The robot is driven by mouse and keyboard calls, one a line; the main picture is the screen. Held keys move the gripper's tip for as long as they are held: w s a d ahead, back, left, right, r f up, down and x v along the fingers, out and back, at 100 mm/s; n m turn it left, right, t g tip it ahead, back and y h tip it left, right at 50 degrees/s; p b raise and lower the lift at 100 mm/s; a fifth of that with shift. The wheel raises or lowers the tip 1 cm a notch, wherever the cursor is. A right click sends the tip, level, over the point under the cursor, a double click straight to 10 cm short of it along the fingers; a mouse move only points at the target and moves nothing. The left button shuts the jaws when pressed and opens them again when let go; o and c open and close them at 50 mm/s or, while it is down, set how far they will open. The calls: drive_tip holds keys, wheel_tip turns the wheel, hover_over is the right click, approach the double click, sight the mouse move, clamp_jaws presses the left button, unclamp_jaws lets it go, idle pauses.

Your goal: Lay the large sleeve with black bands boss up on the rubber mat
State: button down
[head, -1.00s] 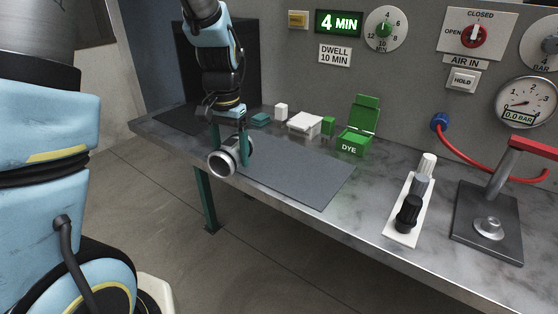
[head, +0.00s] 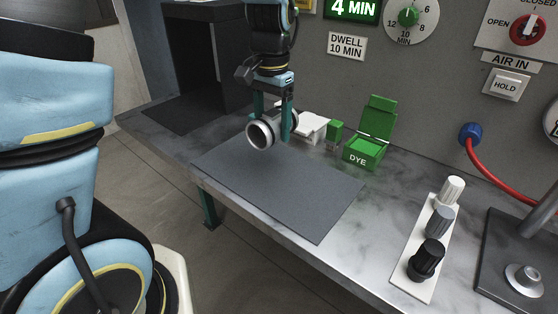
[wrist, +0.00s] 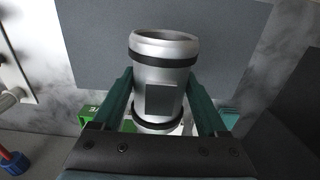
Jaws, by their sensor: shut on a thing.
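The large silver sleeve with black bands (head: 262,134) is held on its side by my gripper (head: 272,122), its open end facing the head camera. In the wrist view the sleeve (wrist: 163,72) lies between the two green fingers of my gripper (wrist: 162,98), with a black band near each end. A square dark grey patch on its side, possibly the boss face, points toward the wrist camera. The dark grey rubber mat (head: 290,193) lies flat on the bench, and the sleeve appears above its back edge. The sleeve's far end is hidden in the head view.
A white rack with several knobbed pieces (head: 416,280) and a dark press base (head: 500,290) are to the right. The mat is bare.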

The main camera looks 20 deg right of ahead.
drive_tip(key=shift+f+p, duration=0.75)
drive_tip(key=shift+f, duration=4.05)
drive_tip(key=shift+f, duration=0.15)
unclamp_jaws()
wheel_tip(320, 180, up, 12)
drive_tip(key=shift+r+b, duration=0.1)
drive_tip(key=shift+b, duration=0.55)
drive_tip(key=a+f+n+t, duration=0.1)
drive_tip(key=a+f+n, duration=0.2)
drive_tip(key=a+n, duration=0.8)
drive_tip(key=a, duration=1.5)
drive_tip(key=shift+w+a+f+t, duration=0.2)
drive_tip(key=shift+w+a+t, duration=0.1)
drive_tip(key=shift+a, duration=0.1)
